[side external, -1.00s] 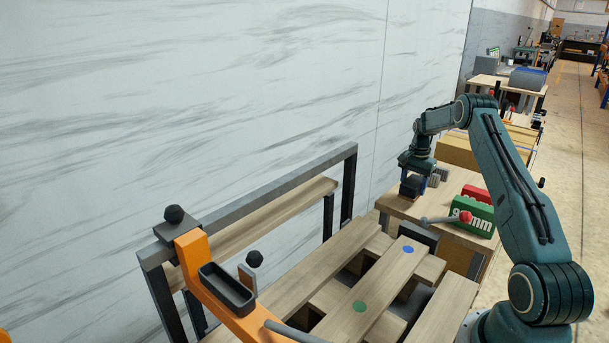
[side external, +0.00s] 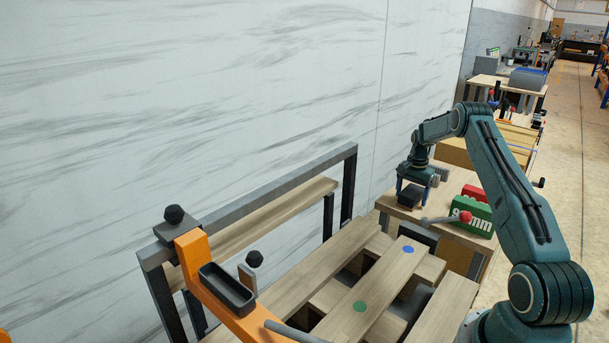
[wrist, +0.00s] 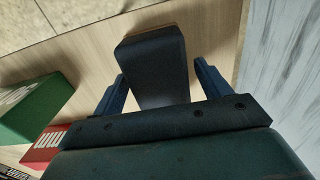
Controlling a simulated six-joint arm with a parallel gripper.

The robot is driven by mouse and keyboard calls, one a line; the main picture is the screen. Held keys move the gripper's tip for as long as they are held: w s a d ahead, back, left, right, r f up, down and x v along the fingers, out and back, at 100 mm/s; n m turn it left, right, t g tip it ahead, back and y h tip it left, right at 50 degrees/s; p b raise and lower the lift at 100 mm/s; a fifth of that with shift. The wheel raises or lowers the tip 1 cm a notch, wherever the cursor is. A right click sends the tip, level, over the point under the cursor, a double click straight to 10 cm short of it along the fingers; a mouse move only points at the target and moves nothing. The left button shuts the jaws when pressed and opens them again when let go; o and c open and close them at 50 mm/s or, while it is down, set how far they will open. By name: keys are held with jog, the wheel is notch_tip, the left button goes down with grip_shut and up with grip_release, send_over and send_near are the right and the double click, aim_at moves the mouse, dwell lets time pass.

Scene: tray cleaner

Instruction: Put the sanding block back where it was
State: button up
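The dark sanding block (side external: 410,198) rests on the wooden bench top at the far end of the slatted work area. In the wrist view the block (wrist: 152,65) shows as a dark, long shape with a thin tan edge at its far end. My gripper (side external: 413,193) is just above the bench with its blue fingers spread, one on each side of the block. In the wrist view my gripper (wrist: 160,85) shows gaps between the fingers and the block. The near end of the block is hidden behind the gripper body.
A green block with white lettering (side external: 472,216) and a red block (side external: 475,193) stand beside the sanding block. A red-tipped lever (side external: 440,219) lies close in front. An orange bracket with an empty dark tray (side external: 228,288) is at the near left. Bare bench (wrist: 95,60) surrounds the sanding block.

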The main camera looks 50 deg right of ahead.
aim_at(412, 190)
jog(key=shift+r, duration=0.1)
notch_tip(412, 190, up, 12)
dwell(0.9)
dwell(0.4)
